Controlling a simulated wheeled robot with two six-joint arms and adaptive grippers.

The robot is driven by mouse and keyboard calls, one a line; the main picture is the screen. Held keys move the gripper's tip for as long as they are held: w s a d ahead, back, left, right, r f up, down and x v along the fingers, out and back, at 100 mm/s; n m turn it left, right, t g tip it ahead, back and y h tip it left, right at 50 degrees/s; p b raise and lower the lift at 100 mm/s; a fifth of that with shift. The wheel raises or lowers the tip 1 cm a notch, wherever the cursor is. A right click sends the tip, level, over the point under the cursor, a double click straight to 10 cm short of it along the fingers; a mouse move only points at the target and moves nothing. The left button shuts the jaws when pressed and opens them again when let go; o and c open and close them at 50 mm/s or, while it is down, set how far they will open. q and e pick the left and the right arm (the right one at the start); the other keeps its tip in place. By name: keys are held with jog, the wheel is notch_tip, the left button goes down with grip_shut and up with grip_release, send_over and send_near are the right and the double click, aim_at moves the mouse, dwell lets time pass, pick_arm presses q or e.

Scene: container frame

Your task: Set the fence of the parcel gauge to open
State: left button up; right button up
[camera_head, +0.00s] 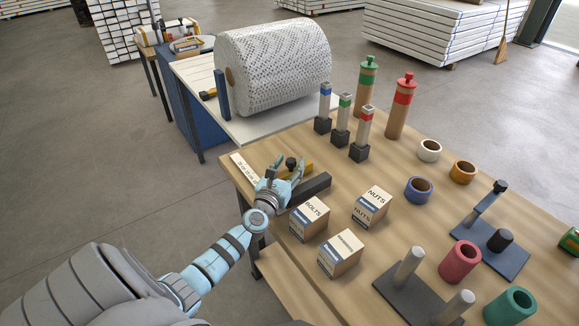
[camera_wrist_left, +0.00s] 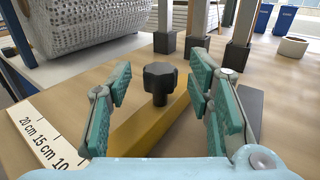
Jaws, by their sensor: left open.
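The parcel gauge lies at the left end of the wooden table. Its white scale strip (camera_head: 244,166) reads "20 cm 15 cm 10" in the left wrist view (camera_wrist_left: 47,142). Its yellow fence (camera_head: 303,170) carries a black lobed knob (camera_head: 291,163); in the left wrist view the fence (camera_wrist_left: 150,125) runs away under the knob (camera_wrist_left: 160,82). A dark bar (camera_head: 312,189) lies beside it. My left gripper (camera_head: 276,171) is open, its teal fingers either side of the knob in the left wrist view (camera_wrist_left: 165,100), with gaps showing. My right gripper is out of view.
Small boxes labelled bolts (camera_head: 309,219) and nuts (camera_head: 371,208) stand close to the right of the gauge. Several posts with coloured tops, such as the red one (camera_head: 363,135), stand behind. A large wrapped roll (camera_head: 275,68) lies on a white table beyond.

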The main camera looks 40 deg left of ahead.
pick_arm(q)
jog(key=shift+w+r, duration=0.1)
grip_shut()
dwell(0.3)
jog(key=w+a+b, duration=0.1)
jog(key=a+b, duration=0.2)
jog(key=a, duration=0.2)
jog(key=w+a+b, duration=0.2)
jog(key=a+b, duration=0.2)
jog(key=a, duration=0.1)
jog(key=w+a+b, duration=0.1)
jog(key=a+b, duration=0.3)
jog(key=a, duration=0.1)
jog(key=shift+w+a+f, duration=0.25)
jog(key=shift+w+a, duration=0.1)
jog(key=shift+a, duration=0.05)
jog(key=shift+w+a+r+b, duration=0.1)
jog(key=shift+a+b, duration=0.15)
jog(key=shift+b, duration=0.15)
jog(key=shift+r, duration=0.25)
jog(key=shift+a, duration=0.1)
